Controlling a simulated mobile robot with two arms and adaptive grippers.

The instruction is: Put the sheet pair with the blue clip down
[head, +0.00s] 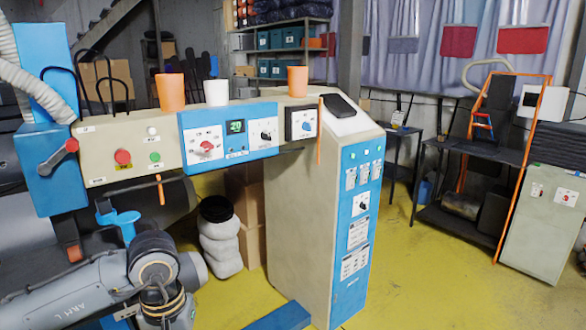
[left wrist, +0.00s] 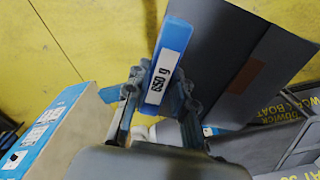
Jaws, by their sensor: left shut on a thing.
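In the left wrist view my left gripper (left wrist: 158,108) is shut on a blue clip (left wrist: 178,38) with a white label reading "650 g". Dark grey sheet material (left wrist: 218,48) with a brownish patch extends from beside the clip to the right. I cannot tell from this view whether it is two sheets, or where its edge enters the clip. The yellow floor shows beyond them. In the head view my left arm is at the lower left, and its fingers and the clip do not show. My right gripper is in neither view.
A cream and blue machine (head: 300,205) with a control panel stands ahead, with orange and white cups on top. Dark inflatable boat fabric with yellow lettering (left wrist: 285,140) is at the lower right of the wrist view. Yellow floor (head: 400,275) is clear right of the machine.

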